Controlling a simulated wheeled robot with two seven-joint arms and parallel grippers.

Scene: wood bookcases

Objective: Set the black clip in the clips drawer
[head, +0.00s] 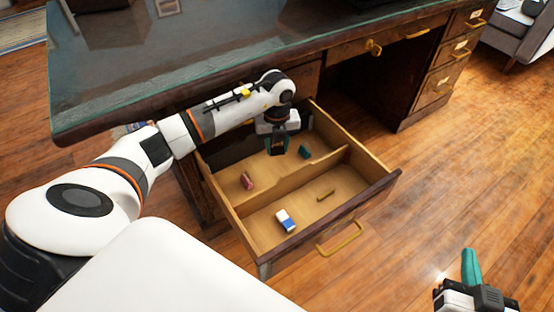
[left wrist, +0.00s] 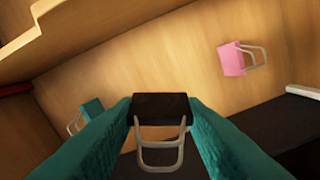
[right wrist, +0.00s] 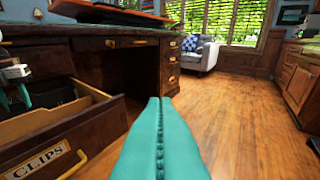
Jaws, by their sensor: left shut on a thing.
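The clips drawer (right wrist: 47,163) is open, with a CLIPS label on its front in the right wrist view. In the head view its wooden inside (head: 232,213) is split by a divider into a back and a front compartment. My left gripper (head: 278,150) is over the back compartment. In the left wrist view its teal fingers are shut on the black clip (left wrist: 160,106), whose wire handles point toward the camera. The black clip is hard to make out in the head view. My right gripper (right wrist: 158,105) is shut and empty, off to the right of the drawer.
A teal clip (head: 304,151) and a pink clip (head: 247,180) lie in the back compartment. A blue and white eraser (head: 286,221) and a small brass-coloured piece (head: 325,195) lie in the front one. The glass-topped desk (head: 160,75) stands above and behind.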

